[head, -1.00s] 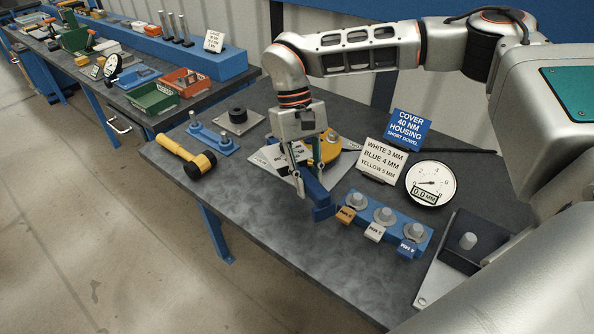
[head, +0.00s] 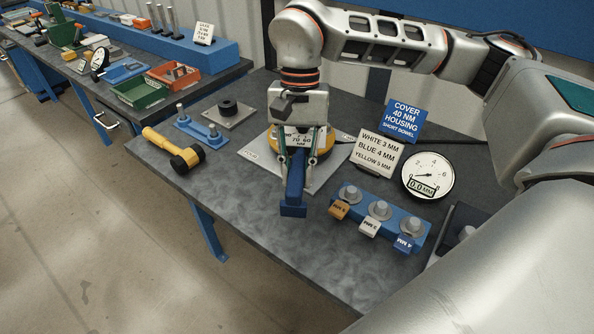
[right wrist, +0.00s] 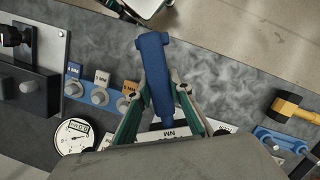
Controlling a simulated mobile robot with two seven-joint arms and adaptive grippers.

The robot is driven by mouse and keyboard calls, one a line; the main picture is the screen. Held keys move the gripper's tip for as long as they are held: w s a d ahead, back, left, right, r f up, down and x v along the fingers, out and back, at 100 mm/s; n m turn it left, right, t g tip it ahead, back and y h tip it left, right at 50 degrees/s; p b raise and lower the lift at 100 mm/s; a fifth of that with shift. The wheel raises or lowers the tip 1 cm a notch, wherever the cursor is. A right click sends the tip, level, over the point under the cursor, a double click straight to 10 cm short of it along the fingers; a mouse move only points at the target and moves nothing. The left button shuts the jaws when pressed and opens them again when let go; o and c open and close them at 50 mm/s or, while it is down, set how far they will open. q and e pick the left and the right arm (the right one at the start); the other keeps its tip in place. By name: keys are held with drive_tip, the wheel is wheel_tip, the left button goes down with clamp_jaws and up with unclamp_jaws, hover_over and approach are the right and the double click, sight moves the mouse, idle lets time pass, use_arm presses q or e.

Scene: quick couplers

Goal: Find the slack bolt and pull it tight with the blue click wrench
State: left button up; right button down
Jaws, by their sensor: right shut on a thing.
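My right gripper (head: 298,158) is shut on the blue click wrench (head: 294,190) above the dark bench. The wrench's thick blue end points toward the bench's front edge. In the right wrist view the wrench (right wrist: 154,70) lies between the two fingers of the gripper (right wrist: 163,90). Behind the gripper is a yellow round part (head: 326,143) on a grey plate (head: 325,172), largely hidden, with a white label partly covered. I cannot tell which bolt is slack, or whether the wrench touches anything.
A blue rack (head: 365,209) holds three bolts with yellow, white and blue tags. A dial gauge (head: 427,179), a white sign (head: 376,158) and a blue sign (head: 405,121) stand behind it. A yellow mallet (head: 174,150) lies left. The front middle bench is clear.

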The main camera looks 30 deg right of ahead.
drive_tip(key=shift+r, duration=0.1)
drive_tip(key=shift+f, duration=0.55)
drive_tip(key=x, duration=0.1)
drive_tip(key=b+x, duration=0.1)
drive_tip(key=x, duration=0.1)
drive_tip(key=shift+w+d, duration=0.2)
drive_tip(key=shift+w, duration=0.1)
drive_tip(key=shift+f, duration=0.1)
